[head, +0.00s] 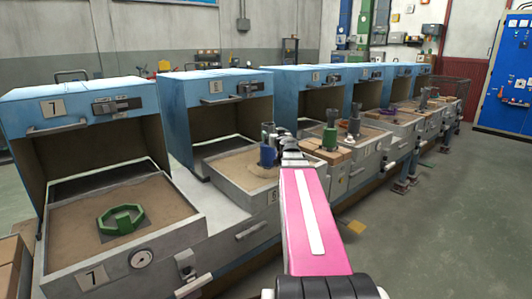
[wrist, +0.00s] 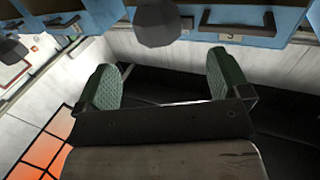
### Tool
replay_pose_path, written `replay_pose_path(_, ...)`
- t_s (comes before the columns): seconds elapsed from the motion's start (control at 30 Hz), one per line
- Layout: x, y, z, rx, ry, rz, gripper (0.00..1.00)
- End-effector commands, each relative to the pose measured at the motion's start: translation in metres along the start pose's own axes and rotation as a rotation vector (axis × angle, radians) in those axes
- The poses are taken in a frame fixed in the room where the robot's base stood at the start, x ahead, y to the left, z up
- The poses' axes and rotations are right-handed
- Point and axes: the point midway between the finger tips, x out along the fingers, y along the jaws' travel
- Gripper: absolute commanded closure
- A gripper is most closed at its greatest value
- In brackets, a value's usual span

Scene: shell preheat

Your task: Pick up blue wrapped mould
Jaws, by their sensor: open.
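A blue object (head: 267,156) that looks like the blue wrapped mould stands upright on the sand of the tray marked 8 in the head view, with a grey part above it. My pink and white arm reaches toward it, and the arm's dark end shows just right of it. The fingertips are hard to make out there. In the wrist view my gripper (wrist: 164,80) is open, with its green ribbed pads wide apart and nothing between them. The blue mould cannot be made out in the wrist view. A dark rounded thing (wrist: 158,23) shows at its top.
A green ring-shaped piece (head: 122,220) lies on the sand of tray 7. Blue-hooded ovens (head: 215,88) rise behind the trays. The floor (head: 450,220) at right is clear.

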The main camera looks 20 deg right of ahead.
Motion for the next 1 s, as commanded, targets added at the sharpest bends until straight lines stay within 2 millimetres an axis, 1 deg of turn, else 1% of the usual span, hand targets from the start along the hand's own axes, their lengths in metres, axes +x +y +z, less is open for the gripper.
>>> replay_pose_path(0.17,0.017,0.001,-0.001,0.0,0.001,0.0,0.05)
replay_pose_path(0.3,0.039,0.001,-0.001,0.0,0.0,-0.002,0.05)
replay_pose_path(0.4,0.052,0.001,-0.001,0.0,0.0,-0.001,0.05)
replay_pose_path(0.63,0.064,0.002,-0.004,0.0,0.001,0.0,0.05)
replay_pose_path(0.83,0.091,0.006,-0.014,-0.001,0.001,0.0,0.05)
replay_pose_path(0.9,0.101,0.005,-0.013,0.0,0.0,-0.001,0.05)
replay_pose_path(1.0,0.108,0.005,-0.013,0.0,0.0,-0.001,0.05)
